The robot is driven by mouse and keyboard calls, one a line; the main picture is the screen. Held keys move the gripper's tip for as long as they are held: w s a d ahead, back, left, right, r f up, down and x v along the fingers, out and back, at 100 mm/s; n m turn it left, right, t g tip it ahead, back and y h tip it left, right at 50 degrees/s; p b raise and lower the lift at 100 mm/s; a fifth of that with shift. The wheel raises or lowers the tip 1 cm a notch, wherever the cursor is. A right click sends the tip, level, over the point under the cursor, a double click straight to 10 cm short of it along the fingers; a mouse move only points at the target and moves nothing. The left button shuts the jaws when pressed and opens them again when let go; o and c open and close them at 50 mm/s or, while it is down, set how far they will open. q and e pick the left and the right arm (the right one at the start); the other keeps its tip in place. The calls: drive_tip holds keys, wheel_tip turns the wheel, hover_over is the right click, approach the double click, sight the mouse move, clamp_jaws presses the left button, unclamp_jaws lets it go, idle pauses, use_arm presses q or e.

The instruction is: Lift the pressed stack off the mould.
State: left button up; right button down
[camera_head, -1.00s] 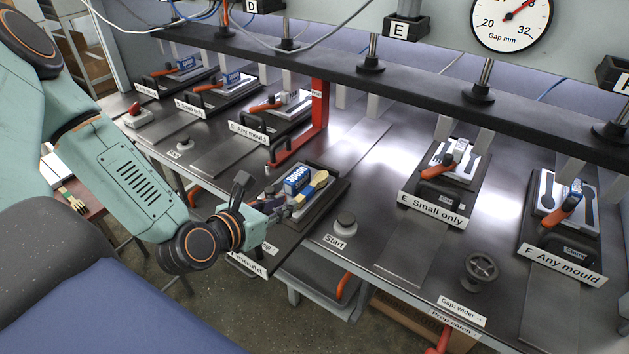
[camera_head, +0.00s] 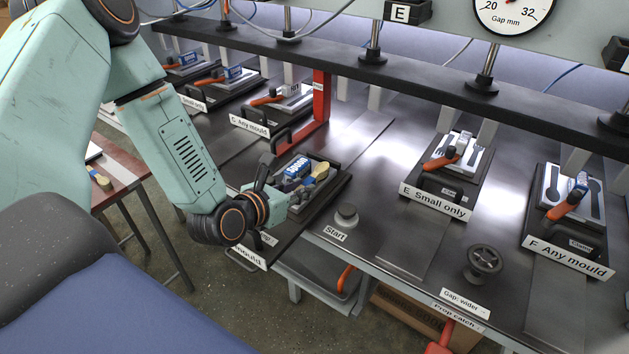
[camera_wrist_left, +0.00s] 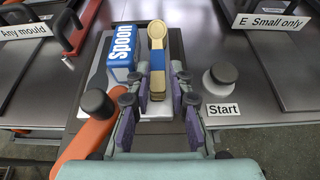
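The stack of pale wooden spoons with a blue band (camera_wrist_left: 157,58) lies on a light-coloured mould at the front station, beside a blue block marked "Spoon" (camera_wrist_left: 121,48). In the head view the stack (camera_head: 320,172) and blue block (camera_head: 297,167) sit in a dark tray. My left gripper (camera_wrist_left: 159,98) is open, its purple-padded fingers on either side of the stack's near end. It also shows at the tray in the head view (camera_head: 288,190). I cannot tell whether the pads touch the stack. My right gripper is not in view.
A Start button (camera_head: 346,215) stands just right of the tray. An orange-handled lever (camera_wrist_left: 88,140) is close left of the gripper in the wrist view. A red post (camera_head: 321,105) and the dark press beam (camera_head: 350,60) are behind. Bare metal lies between the tray and mould E.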

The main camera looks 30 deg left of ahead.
use_arm(q)
drive_tip(key=shift+x, duration=0.8)
drive_tip(key=shift+w+a+f, duration=0.15)
drive_tip(key=shift+a, duration=0.1)
drive_tip(key=shift+d, duration=0.1)
drive_tip(key=shift+c, duration=0.3)
drive_tip(key=c, duration=0.3)
clamp_jaws()
